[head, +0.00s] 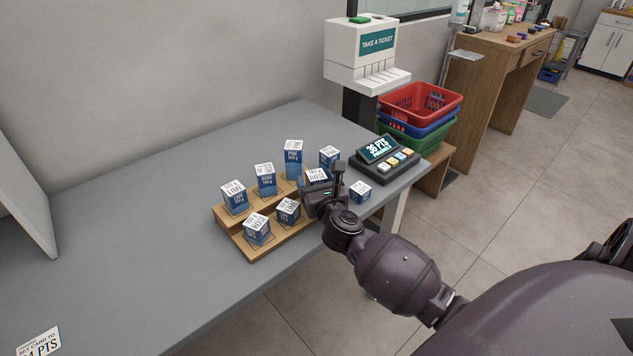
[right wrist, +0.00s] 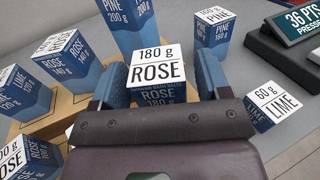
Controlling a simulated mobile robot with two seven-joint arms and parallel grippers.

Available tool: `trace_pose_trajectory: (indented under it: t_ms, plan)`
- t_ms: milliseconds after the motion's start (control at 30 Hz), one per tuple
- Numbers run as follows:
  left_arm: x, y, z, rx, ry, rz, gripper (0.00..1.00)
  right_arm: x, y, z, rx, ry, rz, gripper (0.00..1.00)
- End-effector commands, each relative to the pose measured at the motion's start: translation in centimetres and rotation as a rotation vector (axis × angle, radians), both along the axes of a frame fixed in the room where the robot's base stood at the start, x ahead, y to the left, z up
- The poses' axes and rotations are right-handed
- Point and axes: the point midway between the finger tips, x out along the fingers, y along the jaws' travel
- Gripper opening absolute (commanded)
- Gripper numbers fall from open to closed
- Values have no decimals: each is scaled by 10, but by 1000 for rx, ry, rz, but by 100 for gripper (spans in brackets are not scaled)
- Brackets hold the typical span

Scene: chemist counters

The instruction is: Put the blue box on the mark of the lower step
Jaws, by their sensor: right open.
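A wooden two-step stand (head: 220,212) holds several blue boxes with white tops. My right gripper (right wrist: 161,82) is open, with its fingers on either side of a blue box labelled 180 g ROSE (right wrist: 157,70). In the head view this rose box (head: 317,175) is at the right end of the lower step, partly behind my right gripper (head: 321,190). I cannot tell whether the fingers touch it. The mark beneath it is hidden. Rose (head: 257,228) and lime (head: 288,209) boxes stand to its left on the lower step. My left gripper is not in view.
Lime (head: 233,196), rose (head: 266,178) and tall pine (head: 293,158) boxes stand on the upper step. A pine box (head: 329,158) is beyond. A 60 g lime box (head: 360,191) sits near a display reading 36 PTS (head: 385,160).

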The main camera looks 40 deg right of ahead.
Motion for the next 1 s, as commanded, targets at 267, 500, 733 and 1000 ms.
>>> trace_pose_trajectory:
  t_ms: [267,500,733,1000]
  plan:
    - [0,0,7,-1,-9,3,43,-38,12,2,2,-1,-1,70]
    - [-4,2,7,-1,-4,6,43,-81,26,1,1,0,0,70]
    - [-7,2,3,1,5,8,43,-107,35,1,1,0,0,70]
    - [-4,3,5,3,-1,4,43,-121,41,1,-139,11,19,70]
